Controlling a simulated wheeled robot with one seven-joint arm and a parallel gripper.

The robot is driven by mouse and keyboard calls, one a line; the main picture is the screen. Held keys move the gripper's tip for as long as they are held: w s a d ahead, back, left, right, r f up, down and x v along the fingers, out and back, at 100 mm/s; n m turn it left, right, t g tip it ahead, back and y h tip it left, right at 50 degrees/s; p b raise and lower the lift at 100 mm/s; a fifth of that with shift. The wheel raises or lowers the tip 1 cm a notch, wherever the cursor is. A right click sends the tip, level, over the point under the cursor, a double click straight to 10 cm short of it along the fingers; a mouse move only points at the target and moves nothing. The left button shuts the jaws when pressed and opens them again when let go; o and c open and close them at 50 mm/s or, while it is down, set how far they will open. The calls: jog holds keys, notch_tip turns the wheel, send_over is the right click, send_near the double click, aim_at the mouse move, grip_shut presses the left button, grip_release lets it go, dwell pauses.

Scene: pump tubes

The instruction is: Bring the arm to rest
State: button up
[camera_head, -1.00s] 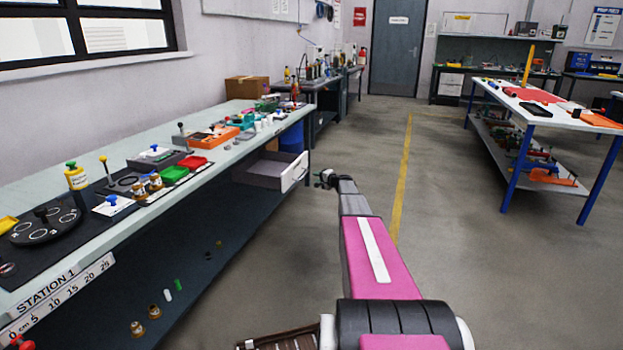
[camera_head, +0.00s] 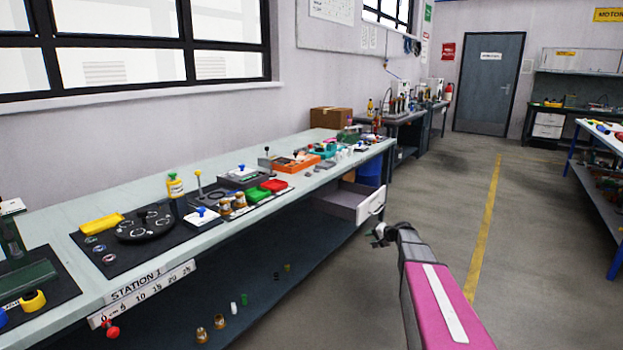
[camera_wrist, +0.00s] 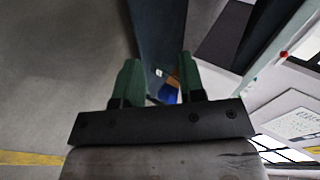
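My gripper (camera_head: 380,234) is at the end of my arm, in the aisle to the right of the long workbench (camera_head: 130,190), close to an open drawer. In the wrist view my gripper (camera_wrist: 158,80) shows two green fingers standing apart with nothing between them. Behind them are the grey floor, the bench's dark side and a small blue patch. My arm (camera_head: 440,305), grey and pink, reaches forward from the lower right of the head view.
The open drawer (camera_head: 350,203) juts from the bench near my gripper. Several small parts lie on the bench top and lower shelf. A blue-legged table (camera_head: 598,205) stands at right. Floor with a yellow line (camera_head: 484,235) is clear between them.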

jog(key=s+a+f+n+g+h, duration=0.1)
jog(key=s+a+n+g+h, duration=0.3)
jog(key=s, duration=0.7)
jog(key=s+a+f+g+y, duration=0.1)
jog(key=s+a, duration=0.5)
jog(key=s, duration=0.5)
jog(key=s+r+n+g+h, duration=0.1)
jog(key=s+h, duration=0.4)
jog(key=s, duration=1.2)
jog(key=shift+n+g, duration=0.7)
jog(key=shift+g, duration=0.3)
